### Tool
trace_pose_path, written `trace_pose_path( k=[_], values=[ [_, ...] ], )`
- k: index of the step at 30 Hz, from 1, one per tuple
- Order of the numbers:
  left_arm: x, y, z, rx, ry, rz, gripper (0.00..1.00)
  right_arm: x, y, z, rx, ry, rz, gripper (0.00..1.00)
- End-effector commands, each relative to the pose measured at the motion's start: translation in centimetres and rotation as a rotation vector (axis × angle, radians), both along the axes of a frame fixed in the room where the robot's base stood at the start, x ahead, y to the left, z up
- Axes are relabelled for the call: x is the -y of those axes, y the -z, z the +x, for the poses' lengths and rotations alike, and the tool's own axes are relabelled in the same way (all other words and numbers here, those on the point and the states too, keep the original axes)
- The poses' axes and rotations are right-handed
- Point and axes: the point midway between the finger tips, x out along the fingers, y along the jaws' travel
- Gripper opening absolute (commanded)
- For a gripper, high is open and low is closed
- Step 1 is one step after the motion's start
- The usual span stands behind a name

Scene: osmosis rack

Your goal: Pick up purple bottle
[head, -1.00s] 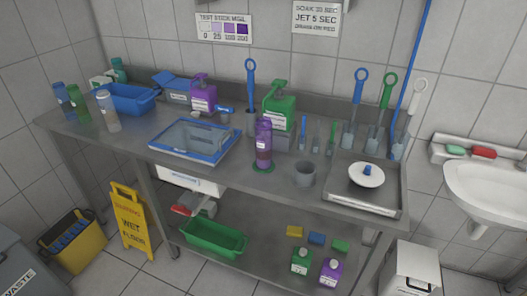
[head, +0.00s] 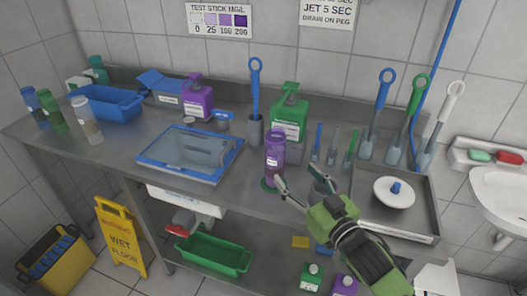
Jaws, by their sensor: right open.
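The purple bottle (head: 273,163) stands upright on the metal table near its front edge, on a green round base. Another purple container (head: 198,102), a pump bottle with a white label, stands farther back on the left. My right gripper (head: 299,188) comes in from the lower right, its fingers spread and pointing up and left. The fingertips are just right of the purple bottle's lower part; I cannot tell whether they touch it. The gripper holds nothing. My left gripper is not in view.
A green pump bottle (head: 288,118) stands behind the purple bottle. A blue-rimmed tray (head: 160,165) lies to the left. Several brushes and scrapers stand at the back.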

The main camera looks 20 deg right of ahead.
Motion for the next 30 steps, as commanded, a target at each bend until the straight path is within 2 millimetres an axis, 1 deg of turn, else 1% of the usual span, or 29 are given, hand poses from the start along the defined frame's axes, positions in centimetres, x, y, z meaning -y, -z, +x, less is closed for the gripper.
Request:
trace_pose_path(
  k=[1,2,4,5,9,12,14,16,21,23,26,30],
  values=[
    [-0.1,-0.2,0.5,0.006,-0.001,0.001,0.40,-0.1,-0.3,0.4,0.010,-0.005,0.003,0.61],
    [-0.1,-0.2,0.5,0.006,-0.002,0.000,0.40,-0.1,-0.4,0.6,0.012,-0.006,0.003,0.61],
    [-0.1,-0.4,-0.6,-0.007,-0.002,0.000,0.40,-0.3,-0.5,1.6,0.013,-0.006,0.005,0.61],
    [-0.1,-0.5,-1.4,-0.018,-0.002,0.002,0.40,-0.4,-0.5,2.0,0.013,-0.005,0.005,0.61],
    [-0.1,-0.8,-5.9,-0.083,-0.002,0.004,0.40,-0.9,-0.5,4.7,0.012,-0.004,0.004,0.61],
    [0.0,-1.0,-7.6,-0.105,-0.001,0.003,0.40,-1.2,-0.4,6.5,0.012,-0.004,0.003,0.61],
    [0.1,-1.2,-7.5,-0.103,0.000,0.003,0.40,-1.4,-0.3,7.3,0.011,-0.004,0.002,0.61],
    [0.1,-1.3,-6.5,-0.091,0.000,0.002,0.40,-1.6,-0.3,7.9,0.011,-0.005,0.002,0.61],
    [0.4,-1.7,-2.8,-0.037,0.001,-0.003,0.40,-1.7,-0.2,8.8,0.010,-0.005,0.002,0.61],
    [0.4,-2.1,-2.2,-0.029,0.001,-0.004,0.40,-1.8,-0.4,9.4,0.010,-0.005,0.003,0.61],
    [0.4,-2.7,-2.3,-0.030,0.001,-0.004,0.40,-2.0,-0.5,10.8,0.009,-0.004,0.004,0.61],
    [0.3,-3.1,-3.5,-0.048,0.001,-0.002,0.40,-2.3,-0.3,12.6,0.010,-0.004,0.002,0.61]
  ],
)
